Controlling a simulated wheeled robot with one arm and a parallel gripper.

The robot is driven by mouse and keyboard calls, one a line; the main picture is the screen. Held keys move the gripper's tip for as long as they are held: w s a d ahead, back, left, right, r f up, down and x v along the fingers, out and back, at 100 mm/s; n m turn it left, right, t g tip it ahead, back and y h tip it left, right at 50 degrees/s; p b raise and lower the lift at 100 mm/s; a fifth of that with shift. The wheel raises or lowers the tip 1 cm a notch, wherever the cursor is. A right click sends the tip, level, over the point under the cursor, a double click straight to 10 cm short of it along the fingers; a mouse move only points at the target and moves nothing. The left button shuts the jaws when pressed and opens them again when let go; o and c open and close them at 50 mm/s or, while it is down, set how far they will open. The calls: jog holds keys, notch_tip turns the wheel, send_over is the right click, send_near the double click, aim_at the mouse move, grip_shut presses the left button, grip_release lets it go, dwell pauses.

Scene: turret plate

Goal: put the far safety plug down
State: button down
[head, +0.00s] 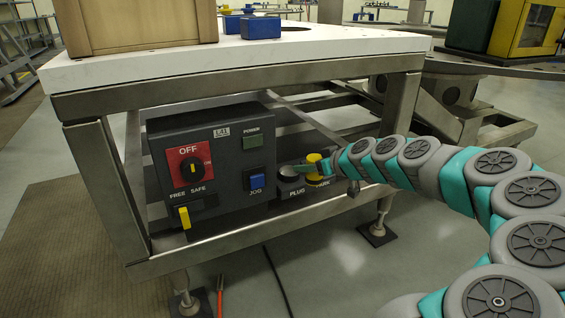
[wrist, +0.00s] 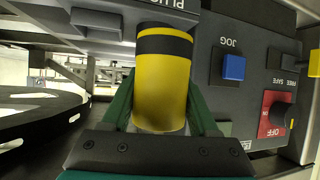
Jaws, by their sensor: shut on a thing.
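The yellow safety plug (wrist: 162,95) with a black band fills the middle of the wrist view. My gripper (wrist: 160,88) is shut on it, with one green finger on each side. In the head view the plug (head: 325,166) shows beside the control panel, at the partly hidden PARK label. My gripper (head: 312,169) reaches it from the right, and its green finger crosses the plug. I cannot tell whether the plug touches the surface below.
The dark control panel (head: 212,160) carries a red OFF dial (head: 188,168), a blue JOG button (head: 257,181) and a yellow lever (head: 184,217). The white tabletop (head: 200,66) and its steel frame close in above. A frame leg (head: 112,185) stands at left.

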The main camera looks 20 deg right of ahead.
jog(key=w, duration=0.4)
jog(key=w+a+f+p, duration=0.1)
jog(key=w, duration=0.3)
jog(key=w+a, duration=0.1)
jog(key=w, duration=0.3)
jog(key=shift+w+a+f, duration=0.1)
jog(key=shift+w+f, duration=0.1)
jog(key=shift+f, duration=1.65)
jog(key=shift+f, duration=0.2)
jog(key=shift+c, duration=2.2)
grip_release()
jog(key=shift+r, duration=0.1)
